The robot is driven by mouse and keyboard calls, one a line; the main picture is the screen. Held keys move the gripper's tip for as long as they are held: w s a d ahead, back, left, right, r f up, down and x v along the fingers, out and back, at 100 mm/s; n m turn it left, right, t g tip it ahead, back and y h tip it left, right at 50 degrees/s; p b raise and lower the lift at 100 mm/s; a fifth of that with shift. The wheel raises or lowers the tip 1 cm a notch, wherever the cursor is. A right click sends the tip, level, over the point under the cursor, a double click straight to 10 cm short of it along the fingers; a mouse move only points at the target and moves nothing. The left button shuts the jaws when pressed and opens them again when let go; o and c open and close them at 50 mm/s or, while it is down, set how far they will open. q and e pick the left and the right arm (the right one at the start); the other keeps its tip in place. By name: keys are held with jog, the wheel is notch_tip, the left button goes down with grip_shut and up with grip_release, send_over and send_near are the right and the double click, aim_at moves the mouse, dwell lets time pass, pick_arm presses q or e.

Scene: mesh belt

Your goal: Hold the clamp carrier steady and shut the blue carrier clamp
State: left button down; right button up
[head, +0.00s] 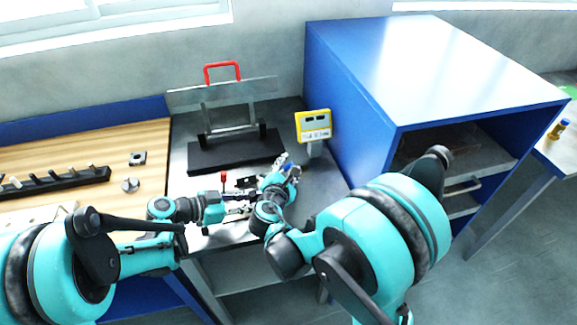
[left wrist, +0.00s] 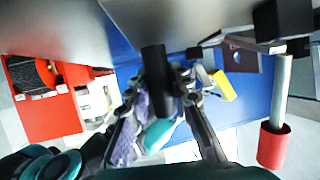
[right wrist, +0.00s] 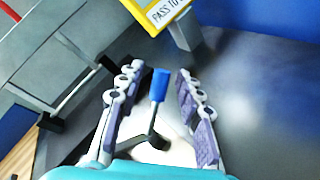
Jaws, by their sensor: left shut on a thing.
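The blue carrier clamp shows its blue handle (right wrist: 160,84) in the right wrist view, standing up on a dark lever. In the head view my right gripper (head: 283,170) is over the metal table. My left gripper (left wrist: 168,82) is shut on a black bar (left wrist: 156,75), which appears to be part of the clamp carrier. A red-handled clamp (left wrist: 273,146) stands beside it, also seen in the head view (head: 223,177). The grippers hide most of the carrier.
A black stand (head: 235,153) with a metal plate and red handle is behind. A yellow sign (head: 313,125) stands to the right, near the blue cabinet (head: 345,95). A wooden bench (head: 60,160) with a black rack (head: 55,184) is at left.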

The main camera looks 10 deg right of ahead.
grip_shut()
jog(key=shift+a+r+n+t+h, duration=0.65)
jog(key=shift+n+h, duration=0.15)
jog(key=shift+n, duration=0.2)
grip_release()
jog(key=v, duration=1.2)
